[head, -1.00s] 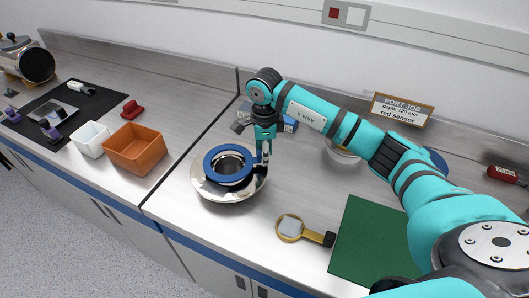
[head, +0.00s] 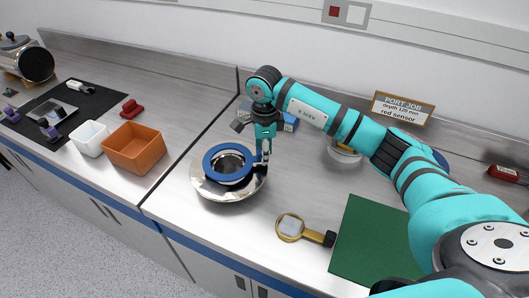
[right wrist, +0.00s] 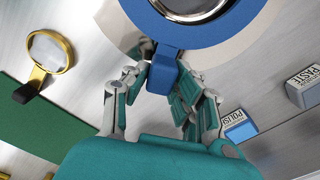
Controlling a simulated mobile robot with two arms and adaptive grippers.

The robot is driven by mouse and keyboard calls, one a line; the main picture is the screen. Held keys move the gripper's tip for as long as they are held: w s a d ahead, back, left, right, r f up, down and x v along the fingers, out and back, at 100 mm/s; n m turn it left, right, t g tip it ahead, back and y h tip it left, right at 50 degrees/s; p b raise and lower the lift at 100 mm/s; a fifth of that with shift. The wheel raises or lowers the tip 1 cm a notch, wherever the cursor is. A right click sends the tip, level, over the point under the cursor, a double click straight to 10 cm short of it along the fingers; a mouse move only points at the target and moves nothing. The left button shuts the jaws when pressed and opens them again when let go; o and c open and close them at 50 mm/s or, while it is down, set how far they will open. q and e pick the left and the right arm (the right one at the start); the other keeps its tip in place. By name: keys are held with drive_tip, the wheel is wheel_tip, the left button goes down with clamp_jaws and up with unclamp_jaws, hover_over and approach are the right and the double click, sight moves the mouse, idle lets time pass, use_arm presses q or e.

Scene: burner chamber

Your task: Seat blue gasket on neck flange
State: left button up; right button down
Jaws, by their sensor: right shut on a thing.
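The blue gasket (head: 210,163) is a flat ring with a tab on its near edge in the right wrist view (right wrist: 222,27). It lies flat over the shiny neck flange (head: 215,194), around its round opening. I cannot tell whether it touches the flange all round or sits slightly above it. My right gripper (head: 262,163) points down at the ring's right side. In the right wrist view its fingers (right wrist: 161,78) are closed on the blue tab. My left gripper is not in view.
A magnifier (head: 290,227) and a green mat (head: 368,240) lie in front and to the right. Blocks marked paste (right wrist: 303,86) and polish (right wrist: 238,126) lie near the gripper. An orange bin (head: 135,150) and white bin (head: 90,139) stand left. A sign (head: 402,108) stands behind.

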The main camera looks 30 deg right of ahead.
drive_tip(key=shift+f, duration=0.15)
drive_tip(key=shift+f+b, duration=0.8)
drive_tip(key=c, duration=1)
unclamp_jaws()
drive_tip(key=shift+r, duration=0.1)
